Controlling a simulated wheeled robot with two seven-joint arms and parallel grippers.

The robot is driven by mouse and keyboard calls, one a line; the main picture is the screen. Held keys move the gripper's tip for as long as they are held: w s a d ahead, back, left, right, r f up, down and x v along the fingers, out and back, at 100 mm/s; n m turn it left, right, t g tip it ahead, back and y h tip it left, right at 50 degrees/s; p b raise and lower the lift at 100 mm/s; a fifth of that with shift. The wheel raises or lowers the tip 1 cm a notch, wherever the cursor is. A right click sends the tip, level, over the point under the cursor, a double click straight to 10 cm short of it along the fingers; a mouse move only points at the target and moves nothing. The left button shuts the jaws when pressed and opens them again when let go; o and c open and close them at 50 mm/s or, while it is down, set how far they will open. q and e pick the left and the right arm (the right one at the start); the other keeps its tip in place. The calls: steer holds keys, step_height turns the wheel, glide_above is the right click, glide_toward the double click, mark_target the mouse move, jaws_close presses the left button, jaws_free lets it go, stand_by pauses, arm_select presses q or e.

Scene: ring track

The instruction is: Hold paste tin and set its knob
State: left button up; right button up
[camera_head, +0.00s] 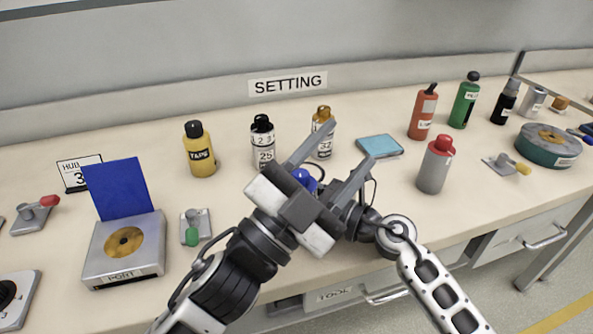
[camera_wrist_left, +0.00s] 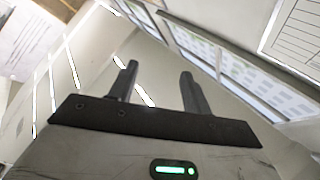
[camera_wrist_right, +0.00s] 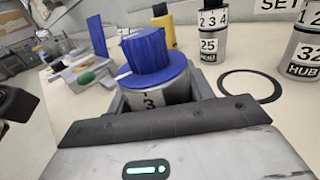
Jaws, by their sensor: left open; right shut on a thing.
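A small grey tin with a ribbed blue knob (camera_wrist_right: 147,52) on a blue collar stands between the fingers of my right gripper (camera_wrist_right: 160,98), which is shut on it. Its pale label (camera_wrist_right: 152,100) shows a 3, but the rest is hidden. A short white pointer sticks out at the collar's left. In the head view only the blue knob (camera_head: 306,179) shows, behind my left gripper (camera_head: 349,145), which hides the tin and right fingers. My left gripper is open and empty, fingers apart in the left wrist view (camera_wrist_left: 158,82), with only background beyond them.
A SETTING sign (camera_head: 288,84) is on the back wall. Behind my grippers stand a yellow bottle (camera_head: 200,155), a 25 canister (camera_head: 264,155) and a 32 canister (camera_head: 322,145). A blue pad (camera_head: 379,145) and a red-capped grey bottle (camera_head: 435,170) are to the right. A black ring (camera_wrist_right: 226,88) lies beside the tin.

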arm_select(q)
steer(key=s+d+r+m+g+h, duration=0.2)
steer(key=d+m+g+h, duration=0.15)
steer(key=m+g, duration=0.55)
steer(key=s+d+r+m+g+h, duration=0.25)
steer(key=d+m+g, duration=0.35)
steer(key=m, duration=0.5)
steer(key=m+g+y, duration=0.1)
steer(key=m+y, duration=2)
steer(key=y, duration=0.2)
glide_above(301, 172)
steer(key=f, duration=0.2)
step_height(301, 172, down, 11)
steer(key=shift+f, duration=0.2)
